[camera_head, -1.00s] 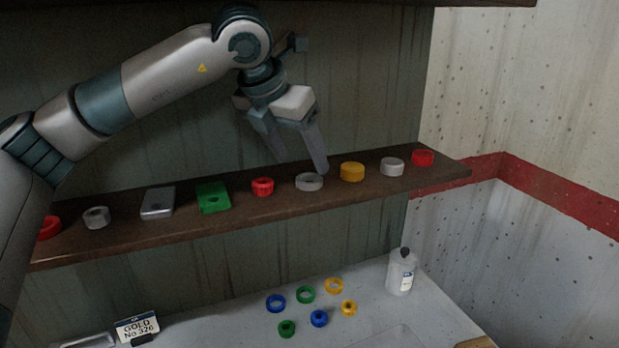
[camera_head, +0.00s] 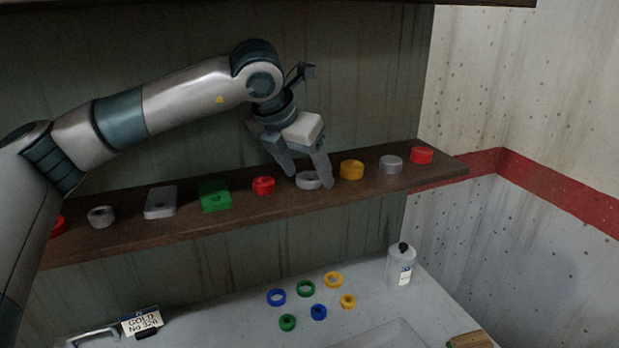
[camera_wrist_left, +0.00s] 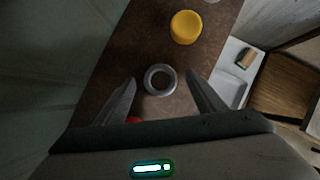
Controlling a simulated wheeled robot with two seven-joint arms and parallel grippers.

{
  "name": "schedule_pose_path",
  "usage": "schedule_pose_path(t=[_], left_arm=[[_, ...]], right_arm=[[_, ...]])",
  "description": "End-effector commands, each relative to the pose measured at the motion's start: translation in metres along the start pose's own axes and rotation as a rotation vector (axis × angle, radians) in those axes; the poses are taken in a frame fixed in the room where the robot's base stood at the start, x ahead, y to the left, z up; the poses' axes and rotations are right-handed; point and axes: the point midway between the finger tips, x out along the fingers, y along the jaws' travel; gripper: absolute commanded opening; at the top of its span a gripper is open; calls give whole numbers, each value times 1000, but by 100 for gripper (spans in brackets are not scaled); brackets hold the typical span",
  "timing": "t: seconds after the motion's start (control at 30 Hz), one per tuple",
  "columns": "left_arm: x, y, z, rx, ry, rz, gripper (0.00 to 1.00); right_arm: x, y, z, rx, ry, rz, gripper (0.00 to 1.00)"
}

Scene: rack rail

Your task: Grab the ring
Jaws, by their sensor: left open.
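A grey ring (camera_head: 308,180) lies flat on the brown shelf (camera_head: 240,206). My left gripper (camera_head: 311,181) is open, with its fingers down at the ring, one on each side. In the left wrist view the ring (camera_wrist_left: 160,80) sits between and just beyond the open fingertips (camera_wrist_left: 161,77), with gaps on both sides. Other rings lie on the shelf or table: blue (camera_head: 277,297), green (camera_head: 306,288) and yellow (camera_head: 333,279). My right gripper is not in view.
A red piece (camera_head: 263,186) is left of the grey ring and a yellow piece (camera_head: 351,170) right of it. A green block (camera_head: 215,197) and grey block (camera_head: 160,202) sit farther left. A white bottle (camera_head: 400,266) stands on the table below.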

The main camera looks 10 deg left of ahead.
Motion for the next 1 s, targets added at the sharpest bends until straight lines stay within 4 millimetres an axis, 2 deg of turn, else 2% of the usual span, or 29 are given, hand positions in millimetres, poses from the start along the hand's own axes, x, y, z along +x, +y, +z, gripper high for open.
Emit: schedule_pose_path(t=[0.27, 0.4, 0.47, 0.8, 1.0], left_arm=[[0, 0, 0, 0, 0, 0, 63], [0, 0, 0, 0, 0, 0, 30], [0, 0, 0, 0, 0, 0, 19], [-1, 0, 1, 0, -1, 0, 18], [-8, 0, 5, 0, -2, 1, 18]], right_arm=[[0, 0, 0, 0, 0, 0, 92], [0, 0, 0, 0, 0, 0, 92], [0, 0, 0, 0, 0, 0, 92], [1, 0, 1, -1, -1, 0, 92], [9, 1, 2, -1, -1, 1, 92]])
